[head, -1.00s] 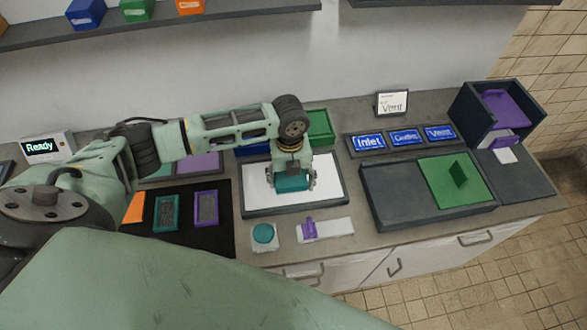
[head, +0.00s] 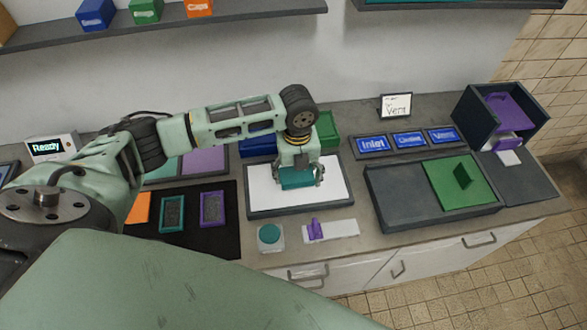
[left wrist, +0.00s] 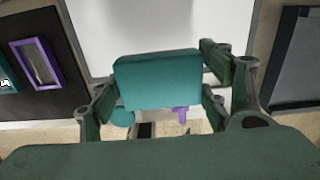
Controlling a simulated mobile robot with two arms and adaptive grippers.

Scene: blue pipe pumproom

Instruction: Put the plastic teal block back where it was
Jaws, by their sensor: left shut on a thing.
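The teal block (head: 297,179) is held in my left gripper (head: 298,180) over the white-surfaced tray (head: 262,190) in the middle of the counter. In the left wrist view the teal block (left wrist: 157,79) sits between the two fingers of the left gripper (left wrist: 160,88), with the white surface behind it. The gripper is shut on the block. I cannot tell for sure how far the block is above the white surface. My right gripper does not show.
A black mat (head: 222,235) with teal and purple frames lies left of the tray. A round teal-topped item (head: 269,234) and a purple piece (head: 315,229) on a white strip stand in front. A dark tray (head: 395,195) with a green panel (head: 455,178) is at right.

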